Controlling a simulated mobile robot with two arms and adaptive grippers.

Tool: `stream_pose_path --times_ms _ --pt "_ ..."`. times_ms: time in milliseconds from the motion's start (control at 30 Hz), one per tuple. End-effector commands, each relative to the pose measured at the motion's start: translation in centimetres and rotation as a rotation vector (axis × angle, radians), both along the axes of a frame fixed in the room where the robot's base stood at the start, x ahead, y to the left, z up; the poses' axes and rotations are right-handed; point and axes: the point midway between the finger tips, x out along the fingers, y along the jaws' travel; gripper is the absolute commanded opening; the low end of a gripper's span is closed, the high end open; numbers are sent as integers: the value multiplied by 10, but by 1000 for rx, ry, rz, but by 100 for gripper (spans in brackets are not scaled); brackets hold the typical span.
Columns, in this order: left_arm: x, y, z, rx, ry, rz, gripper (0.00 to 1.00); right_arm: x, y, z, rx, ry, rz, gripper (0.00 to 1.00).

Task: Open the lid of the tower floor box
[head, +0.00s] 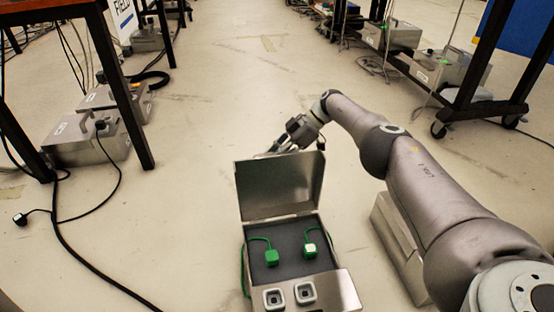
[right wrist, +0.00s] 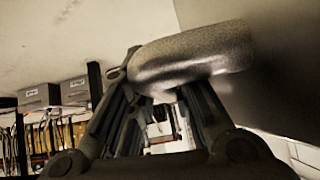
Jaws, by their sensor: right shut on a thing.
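The tower floor box (head: 339,288) is a silver metal box on the floor in the lower middle of the head view. Its lid (head: 280,188) stands up roughly vertical at the back edge, with the dark interior exposed. My right gripper (head: 275,148) is behind the lid's top edge, its fingertips partly hidden by it. In the right wrist view, the fingers are shut on a rounded metal handle (right wrist: 190,55) beside a dark flat panel, apparently the lid (right wrist: 285,65). My left gripper is not in view.
Another metal box (head: 398,245) sits under my right arm. Tables with cables (head: 125,95) flank a clear aisle.

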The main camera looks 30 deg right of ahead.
Motion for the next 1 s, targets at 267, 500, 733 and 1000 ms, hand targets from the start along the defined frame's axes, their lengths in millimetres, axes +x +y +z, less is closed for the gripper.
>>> stream_pose_path --times_ms 267,500,733,1000 --pt "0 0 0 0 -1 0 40 1 2 3 6 -2 2 0" --pt "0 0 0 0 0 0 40 1 2 2 5 -2 2 28" --pt "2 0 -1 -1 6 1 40 0 1 2 3 -1 1 28" --pt "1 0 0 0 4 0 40 -4 -23 26 3 -4 -3 28"
